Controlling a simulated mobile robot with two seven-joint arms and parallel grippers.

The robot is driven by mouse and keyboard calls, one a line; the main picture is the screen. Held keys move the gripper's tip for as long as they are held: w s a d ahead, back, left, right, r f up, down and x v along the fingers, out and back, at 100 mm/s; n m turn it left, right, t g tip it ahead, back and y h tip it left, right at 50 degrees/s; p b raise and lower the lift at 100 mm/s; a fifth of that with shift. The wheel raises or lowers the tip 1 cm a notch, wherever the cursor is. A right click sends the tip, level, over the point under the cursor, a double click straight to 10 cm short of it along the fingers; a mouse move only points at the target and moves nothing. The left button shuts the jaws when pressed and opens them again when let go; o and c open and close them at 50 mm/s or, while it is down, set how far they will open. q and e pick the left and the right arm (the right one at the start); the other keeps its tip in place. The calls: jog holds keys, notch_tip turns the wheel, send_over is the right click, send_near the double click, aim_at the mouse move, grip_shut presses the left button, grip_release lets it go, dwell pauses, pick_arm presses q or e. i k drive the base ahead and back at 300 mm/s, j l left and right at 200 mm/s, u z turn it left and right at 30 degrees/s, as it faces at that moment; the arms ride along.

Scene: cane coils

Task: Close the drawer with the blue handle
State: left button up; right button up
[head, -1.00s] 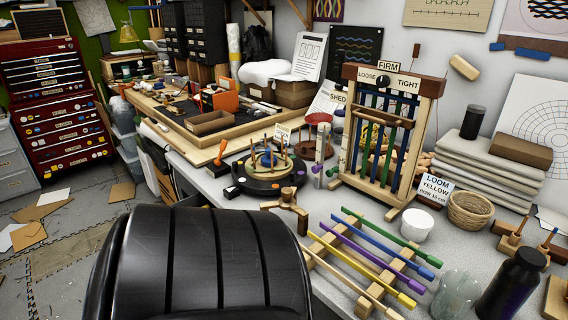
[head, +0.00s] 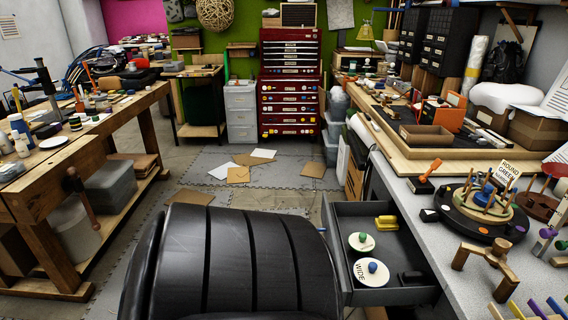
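A dark grey drawer (head: 328,222) stands pulled out from under the right-hand bench in the head view. Inside lie two cream discs: one with a green knob (head: 361,242), the other marked WIDE with a blue knob (head: 371,272). A yellow piece (head: 386,222) and a small black piece (head: 412,277) are also in it. No handle shows on this drawer, so I cannot tell its colour. A red chest (head: 290,85) at the back has several drawers with coloured knobs, too small to tell apart fully; they look shut. Neither of my grippers is in view.
The grey bench top (head: 455,262) on the right holds a peg turntable (head: 480,208) and a wooden stand (head: 482,253). A wooden workbench (head: 75,165) stands at the left. Papers (head: 238,174) lie on the open floor between. A black ribbed shape blocks the lower middle.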

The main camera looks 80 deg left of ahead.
aim_at(399, 250)
jog(key=k+j+u, duration=0.1)
jog(key=u, duration=1.6)
